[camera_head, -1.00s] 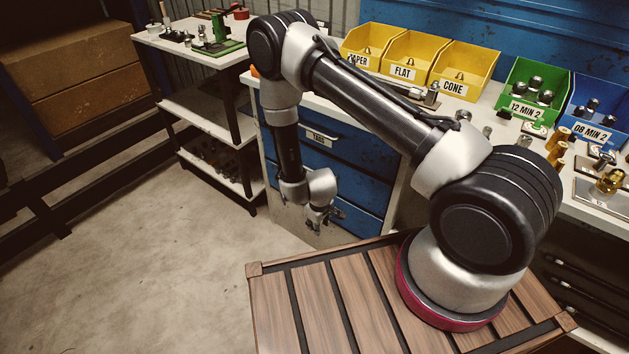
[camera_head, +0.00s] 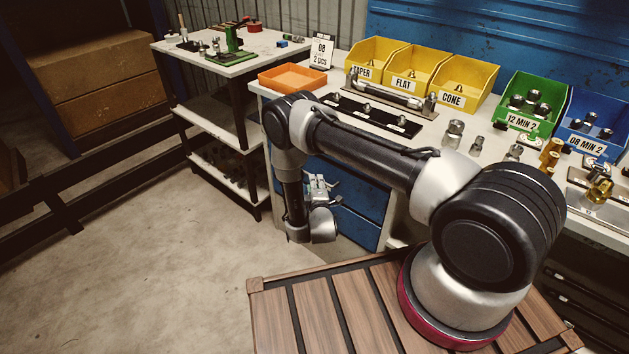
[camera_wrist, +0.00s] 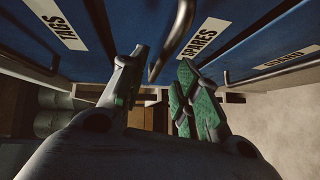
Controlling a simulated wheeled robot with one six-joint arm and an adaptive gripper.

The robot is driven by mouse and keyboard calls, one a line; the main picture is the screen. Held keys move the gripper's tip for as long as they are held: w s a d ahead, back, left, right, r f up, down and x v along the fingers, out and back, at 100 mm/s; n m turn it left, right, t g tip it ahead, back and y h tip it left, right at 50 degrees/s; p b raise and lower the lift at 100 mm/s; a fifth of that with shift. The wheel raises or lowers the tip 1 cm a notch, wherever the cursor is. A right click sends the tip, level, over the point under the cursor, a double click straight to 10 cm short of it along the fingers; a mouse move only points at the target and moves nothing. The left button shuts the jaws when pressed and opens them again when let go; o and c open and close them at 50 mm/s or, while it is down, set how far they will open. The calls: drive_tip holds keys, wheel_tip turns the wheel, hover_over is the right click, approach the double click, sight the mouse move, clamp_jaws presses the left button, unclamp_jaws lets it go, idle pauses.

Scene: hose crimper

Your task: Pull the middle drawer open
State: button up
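The middle drawer, labelled SPARES (camera_wrist: 203,38), has a blue front and a metal bar handle (camera_wrist: 172,42). In the wrist view it lies between the TAGS drawer and another labelled drawer. In the head view the blue drawer fronts (camera_head: 362,192) are partly hidden by my arm and look shut. My gripper (camera_wrist: 162,66) is open, with green pads on its fingers. The near end of the handle shows in the gap between the fingertips; I cannot tell if they touch it. In the head view my gripper (camera_head: 321,186) is right in front of the drawers.
The worktop carries an orange tray (camera_head: 292,77) and yellow bins (camera_head: 413,72). A shelved side table (camera_head: 225,60) stands left. The floor (camera_head: 150,240) in front is clear.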

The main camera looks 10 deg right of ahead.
drive_tip(key=shift+w+d+f, duration=0.15)
drive_tip(key=shift+w, duration=0.7)
drive_tip(key=shift+w+d+f, duration=0.1)
drive_tip(key=shift+w, duration=0.75)
clamp_jaws()
